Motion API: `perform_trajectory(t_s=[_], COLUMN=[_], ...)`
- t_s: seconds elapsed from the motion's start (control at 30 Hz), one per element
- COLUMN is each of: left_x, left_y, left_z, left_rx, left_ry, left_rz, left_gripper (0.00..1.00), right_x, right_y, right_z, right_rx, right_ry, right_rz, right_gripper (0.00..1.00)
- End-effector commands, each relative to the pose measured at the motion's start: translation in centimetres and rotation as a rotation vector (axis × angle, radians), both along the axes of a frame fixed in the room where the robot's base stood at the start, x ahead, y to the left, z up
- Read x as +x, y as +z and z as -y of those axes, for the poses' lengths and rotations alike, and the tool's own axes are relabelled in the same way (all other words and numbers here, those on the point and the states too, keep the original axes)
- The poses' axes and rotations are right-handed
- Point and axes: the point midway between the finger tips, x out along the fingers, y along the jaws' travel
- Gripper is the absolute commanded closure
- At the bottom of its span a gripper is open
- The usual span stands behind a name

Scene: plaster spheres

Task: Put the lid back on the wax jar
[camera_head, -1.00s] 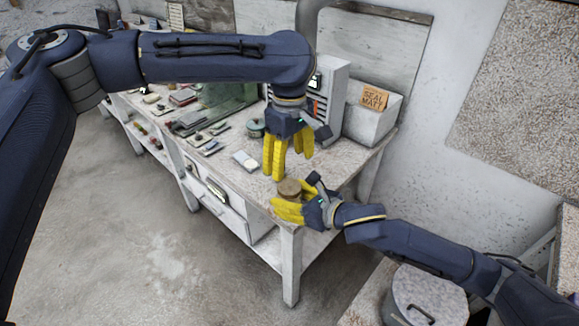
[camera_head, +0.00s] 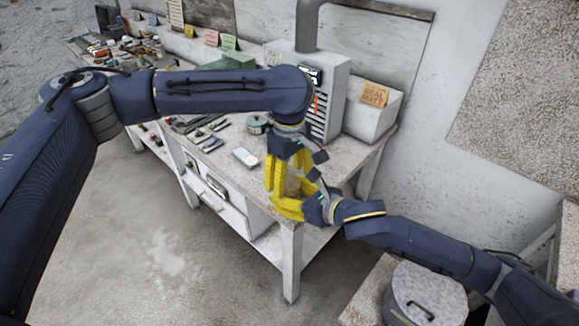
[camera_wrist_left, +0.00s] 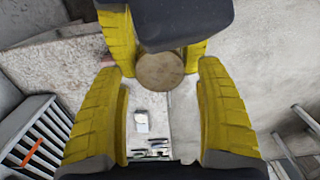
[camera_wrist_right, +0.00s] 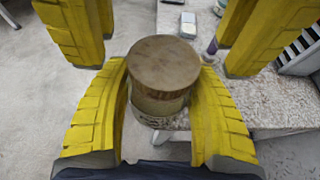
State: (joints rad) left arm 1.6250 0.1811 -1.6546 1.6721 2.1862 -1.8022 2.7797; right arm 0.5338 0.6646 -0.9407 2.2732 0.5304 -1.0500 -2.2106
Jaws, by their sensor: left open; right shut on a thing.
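The wax jar (camera_wrist_right: 158,106) is held between the yellow fingers of my right gripper (camera_head: 286,206), near the bench corner. Its round brown lid (camera_wrist_right: 165,62) lies on top; I cannot tell whether it is fully seated. The lid's flat top also shows in the left wrist view (camera_wrist_left: 160,71). My left gripper (camera_head: 288,178) is open and points down over the jar, its fingers apart on either side and not closed on the lid. In the head view the fingers hide most of the jar.
The bench (camera_head: 345,161) has a white slab (camera_head: 245,158), a round green tin (camera_head: 257,124) and several small tools behind the grippers. A grey vented unit (camera_head: 318,105) and a box with an orange sign (camera_head: 375,95) stand at the back.

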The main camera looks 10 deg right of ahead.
Motion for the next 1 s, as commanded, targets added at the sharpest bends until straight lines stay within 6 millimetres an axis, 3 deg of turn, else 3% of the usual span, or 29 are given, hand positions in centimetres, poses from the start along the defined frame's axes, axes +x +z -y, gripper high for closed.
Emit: perform_trajectory(t_s=[0.2, 0.63, 1.0], left_x=[0.0, 0.0, 0.0], left_y=[-1.3, -1.5, -1.5], left_z=[0.0, 0.0, 0.0], left_rx=[-0.001, 0.0, 0.0], left_ry=[0.0, 0.0, 0.0], left_rz=[-0.001, 0.001, 0.001], left_gripper=[0.28, 0.29, 0.72], right_x=[0.0, 0.0, 0.0], right_y=[0.1, 0.1, 0.1], right_z=[0.0, 0.0, 0.0], right_rx=[0.001, 0.001, 0.001], right_ry=[0.0, 0.0, 0.0], right_rz=[0.002, 0.002, 0.002], right_gripper=[1.0, 1.0, 1.0])
